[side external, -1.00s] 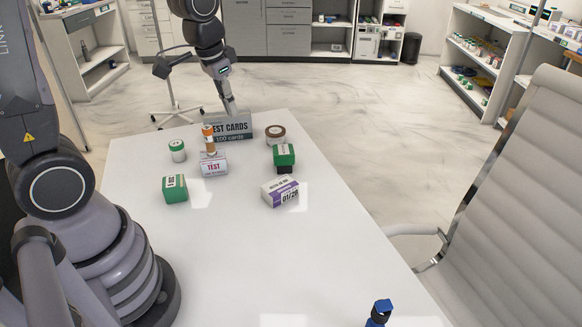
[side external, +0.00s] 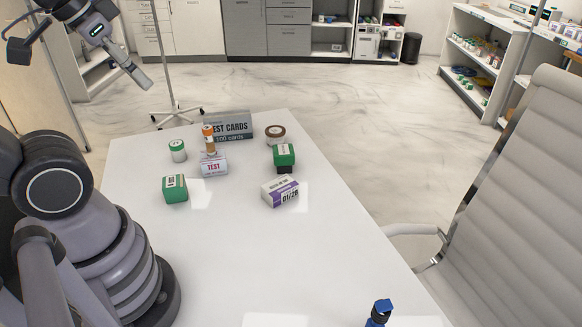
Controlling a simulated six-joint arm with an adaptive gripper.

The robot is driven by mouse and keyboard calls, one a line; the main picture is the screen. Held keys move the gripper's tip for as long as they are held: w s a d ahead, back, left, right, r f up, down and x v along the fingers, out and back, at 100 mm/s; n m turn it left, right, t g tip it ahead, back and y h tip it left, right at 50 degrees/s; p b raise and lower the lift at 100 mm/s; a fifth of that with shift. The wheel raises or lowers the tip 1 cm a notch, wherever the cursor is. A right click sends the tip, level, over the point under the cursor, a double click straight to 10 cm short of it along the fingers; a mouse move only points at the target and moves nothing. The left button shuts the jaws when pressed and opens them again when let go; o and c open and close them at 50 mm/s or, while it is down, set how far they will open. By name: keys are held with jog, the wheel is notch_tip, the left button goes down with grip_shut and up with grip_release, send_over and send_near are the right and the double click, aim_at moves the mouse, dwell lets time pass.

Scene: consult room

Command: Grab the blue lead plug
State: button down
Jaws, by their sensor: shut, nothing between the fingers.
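A blue plug-like piece (side external: 379,312) with a dark band stands at the near edge of the white table, low in the side external view. Its lower part is cut off by the frame. My gripper (side external: 142,78) is at the upper left, raised beyond the table's far left corner. It is shut and empty. It is far from the blue piece, with the length of the table between them.
A chair (side external: 510,200) is right.

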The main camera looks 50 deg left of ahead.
jog(key=c, duration=0.7)
grip_release()
jog(key=shift+o, duration=0.2)
jog(key=shift+w, duration=0.1)
jog(key=w+d+f+n+g+h, duration=0.6)
jog(key=w+d+f+g+h, duration=0.4)
jog(key=w+d+f+g, duration=0.5)
jog(key=n+t+h, duration=0.3)
jog(key=n+h, duration=0.4)
jog(key=n, duration=0.1)
send_near(378, 300)
jog(key=x, duration=0.6)
jog(key=shift+w+f+x, duration=0.1)
jog(key=shift+f+x, duration=0.05)
jog(key=shift+x, duration=0.7)
jog(key=shift+w+f+x, duration=0.1)
jog(key=shift+f+x, duration=0.1)
jog(key=shift+x, duration=0.7)
jog(key=shift+f+x, duration=0.15)
jog(key=shift+x, duration=0.7)
